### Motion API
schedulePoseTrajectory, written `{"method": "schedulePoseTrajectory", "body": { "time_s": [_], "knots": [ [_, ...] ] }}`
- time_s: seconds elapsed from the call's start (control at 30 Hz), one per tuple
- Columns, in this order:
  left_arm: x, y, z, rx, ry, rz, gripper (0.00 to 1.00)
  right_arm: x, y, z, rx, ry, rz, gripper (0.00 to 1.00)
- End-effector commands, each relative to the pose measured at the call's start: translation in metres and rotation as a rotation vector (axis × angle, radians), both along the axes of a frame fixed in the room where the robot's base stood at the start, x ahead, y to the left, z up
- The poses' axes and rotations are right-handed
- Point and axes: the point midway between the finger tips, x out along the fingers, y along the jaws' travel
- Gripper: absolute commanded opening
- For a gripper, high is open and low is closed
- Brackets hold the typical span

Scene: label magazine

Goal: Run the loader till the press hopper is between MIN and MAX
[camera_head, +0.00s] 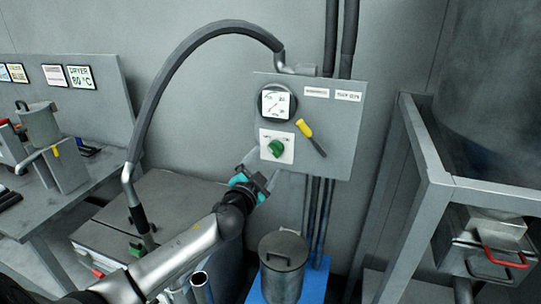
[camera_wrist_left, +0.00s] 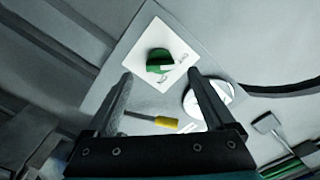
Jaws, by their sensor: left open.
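A grey control panel (camera_head: 335,135) is mounted on the wall, with a round dial gauge (camera_head: 276,102) above a green knob (camera_head: 277,148) on a white plate (camera_head: 289,157). My left gripper (camera_head: 262,172) is open and empty, just below and to the left of the knob, apart from it. In the left wrist view the green knob (camera_wrist_left: 159,61) lies ahead, beyond and between the two open fingers (camera_wrist_left: 163,92). The gauge (camera_wrist_left: 209,104) is partly hidden by a finger there. The press hopper and its MIN and MAX marks cannot be made out. My right gripper is not in view.
A lidded grey canister (camera_head: 283,262) stands below. A grey hose (camera_head: 160,85) arches at left. A metal frame (camera_head: 412,185) stands at right, with a red-handled part (camera_head: 500,257).

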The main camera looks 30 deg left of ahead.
Motion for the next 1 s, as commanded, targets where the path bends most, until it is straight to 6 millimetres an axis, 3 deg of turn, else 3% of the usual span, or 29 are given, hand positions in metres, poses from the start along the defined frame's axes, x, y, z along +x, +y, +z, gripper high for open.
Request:
{"method": "schedulePoseTrajectory", "body": {
  "time_s": [0.4, 0.87, 1.0],
  "knots": [
    [0.044, 0.011, 0.000, 0.002, 0.000, 0.001, 0.88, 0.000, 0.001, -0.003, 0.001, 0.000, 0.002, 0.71],
    [0.051, 0.012, 0.000, 0.000, -0.001, -0.001, 0.88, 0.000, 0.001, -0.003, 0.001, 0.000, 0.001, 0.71],
    [0.051, 0.012, 0.000, 0.000, 0.000, 0.000, 0.73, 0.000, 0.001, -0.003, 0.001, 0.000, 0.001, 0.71]
  ]
}}
